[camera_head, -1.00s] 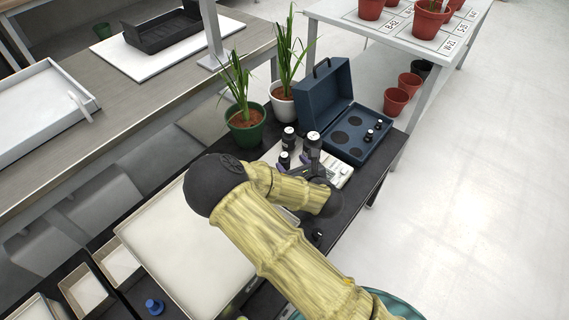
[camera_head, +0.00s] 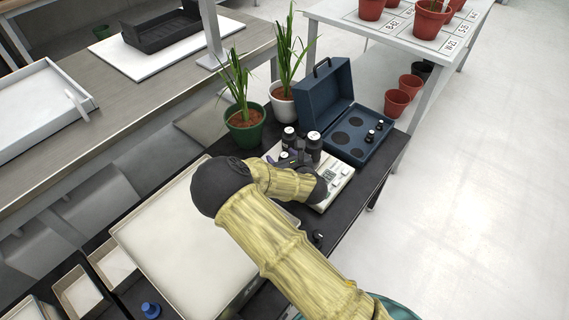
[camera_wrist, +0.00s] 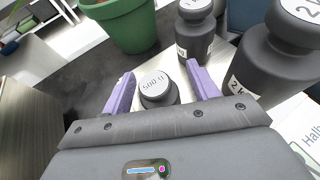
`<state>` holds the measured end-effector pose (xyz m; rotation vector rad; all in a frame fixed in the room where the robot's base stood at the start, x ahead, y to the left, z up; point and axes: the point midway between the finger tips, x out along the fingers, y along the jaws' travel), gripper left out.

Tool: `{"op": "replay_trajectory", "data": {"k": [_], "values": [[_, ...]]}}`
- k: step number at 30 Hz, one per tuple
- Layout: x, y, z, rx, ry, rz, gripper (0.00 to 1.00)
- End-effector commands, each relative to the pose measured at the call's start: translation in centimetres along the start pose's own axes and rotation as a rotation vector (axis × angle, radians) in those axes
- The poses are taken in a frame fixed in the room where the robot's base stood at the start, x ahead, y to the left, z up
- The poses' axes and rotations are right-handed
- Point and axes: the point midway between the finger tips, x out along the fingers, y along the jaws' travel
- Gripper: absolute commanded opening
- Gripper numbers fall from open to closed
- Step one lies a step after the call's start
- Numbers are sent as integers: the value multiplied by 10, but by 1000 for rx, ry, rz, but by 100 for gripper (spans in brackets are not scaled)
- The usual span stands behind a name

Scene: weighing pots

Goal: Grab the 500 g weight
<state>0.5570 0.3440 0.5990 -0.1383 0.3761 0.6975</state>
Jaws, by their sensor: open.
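The 500 g weight (camera_wrist: 157,87) is a small dark grey knobbed weight with a white top label. In the wrist view it stands upright between the two purple fingertips of my gripper (camera_wrist: 160,78). My gripper is open, with a finger to each side of the weight; I cannot tell whether either touches it.
A large 2 kg weight (camera_wrist: 268,68) stands close to the right finger. Another dark weight (camera_wrist: 195,32) stands just behind. A green plant pot (camera_head: 246,132), a white plant pot (camera_head: 283,107) and an open blue case (camera_head: 325,97) stand nearby on the black table.

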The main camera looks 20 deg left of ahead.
Motion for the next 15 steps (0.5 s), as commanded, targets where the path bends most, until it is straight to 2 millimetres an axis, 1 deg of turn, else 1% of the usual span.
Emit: {"op": "replay_trajectory", "data": {"k": [15], "values": [[0, 0, 0, 0, 1, 0, 60]]}}
